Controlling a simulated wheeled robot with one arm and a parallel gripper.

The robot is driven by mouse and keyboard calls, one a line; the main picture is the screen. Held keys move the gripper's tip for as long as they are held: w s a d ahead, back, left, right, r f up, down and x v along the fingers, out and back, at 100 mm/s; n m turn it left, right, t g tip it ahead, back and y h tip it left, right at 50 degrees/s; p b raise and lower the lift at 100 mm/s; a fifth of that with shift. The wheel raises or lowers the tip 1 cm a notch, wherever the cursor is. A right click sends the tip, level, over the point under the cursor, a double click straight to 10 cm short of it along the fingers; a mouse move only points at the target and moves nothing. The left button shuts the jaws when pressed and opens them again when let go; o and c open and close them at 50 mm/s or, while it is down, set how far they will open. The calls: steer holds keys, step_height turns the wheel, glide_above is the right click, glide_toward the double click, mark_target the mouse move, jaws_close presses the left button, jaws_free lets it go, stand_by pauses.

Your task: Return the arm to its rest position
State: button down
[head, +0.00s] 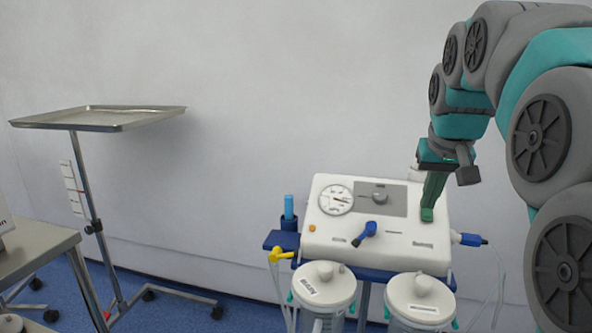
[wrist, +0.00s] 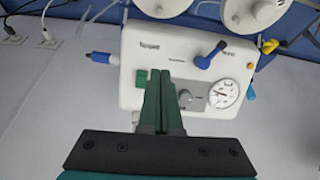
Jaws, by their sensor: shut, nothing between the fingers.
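My gripper (head: 428,213) hangs from my arm at the right of the head view, pointing down over the right side of a white suction machine (head: 335,240). In the wrist view my gripper (wrist: 161,76) has its two green fingers together, with nothing between them. The machine's white panel (wrist: 145,45) lies beyond the fingertips, with a round gauge (wrist: 223,93) and a blue lever (wrist: 210,55). A small green part (wrist: 140,78) on the panel shows beside the fingers. I cannot tell whether the fingertips touch the panel.
Two clear canisters with white lids (head: 323,284) stand in front of the machine. A steel tray stand (head: 150,122) is at the left, beside a metal table (head: 35,250). A pale wall is behind. Blue floor shows between the stand and the machine.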

steer(key=s+a+f+n+g, duration=0.1)
steer(key=s+a+f+g, duration=0.2)
steer(key=s+f, duration=1)
steer(key=s+a+f+n+g+y, duration=0.1)
steer(key=s+a+f+g, duration=0.2)
steer(key=s+a+f, duration=0.5)
steer(key=s+f, duration=0.6)
steer(key=s, duration=0.4)
